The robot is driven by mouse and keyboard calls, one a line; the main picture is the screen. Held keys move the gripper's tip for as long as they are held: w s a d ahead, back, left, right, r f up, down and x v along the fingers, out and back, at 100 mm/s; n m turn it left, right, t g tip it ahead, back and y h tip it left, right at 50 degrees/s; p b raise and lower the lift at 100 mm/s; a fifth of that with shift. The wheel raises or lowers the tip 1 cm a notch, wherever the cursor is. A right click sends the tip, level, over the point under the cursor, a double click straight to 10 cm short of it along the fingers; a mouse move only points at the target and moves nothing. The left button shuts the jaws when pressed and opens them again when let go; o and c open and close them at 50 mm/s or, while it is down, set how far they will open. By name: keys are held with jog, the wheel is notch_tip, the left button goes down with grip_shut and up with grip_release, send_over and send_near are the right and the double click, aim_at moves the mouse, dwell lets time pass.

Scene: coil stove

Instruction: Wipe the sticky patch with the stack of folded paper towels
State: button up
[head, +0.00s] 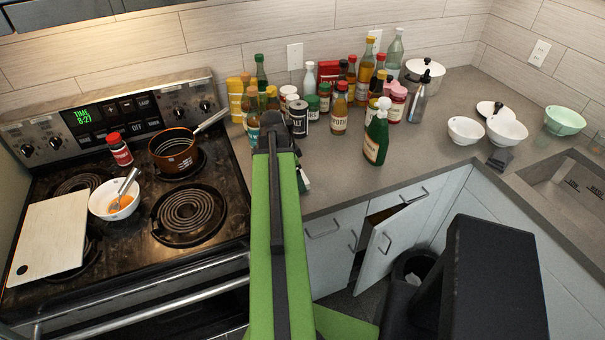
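My gripper (274,132) is at the far end of my green arm, over the front part of the counter right of the stove. I see it from behind, so its fingers are hidden and I cannot tell whether they are open or shut. A small white and dark thing (304,181) shows just right of my arm at the counter edge; I cannot tell what it is. A small dark grey flat thing (500,158) lies on the counter near the sink; it could be folded towels, but this is unclear. I cannot make out a sticky patch.
Many bottles and jars crowd the counter behind my gripper, with a green bottle (377,138) in front. White bowls (465,131) stand at the right. The stove holds a copper pan (174,151), white bowl (115,200) and board (48,240). A cabinet door (392,240) stands open.

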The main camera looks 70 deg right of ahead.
aim_at(318, 175)
jog(key=shift+w+a, duration=0.3)
jog(key=shift+a, duration=0.05)
jog(key=shift+w+d+f, duration=0.15)
jog(key=shift+d, duration=0.05)
jog(key=shift+s+d, duration=2.9)
jog(key=shift+s, duration=0.1)
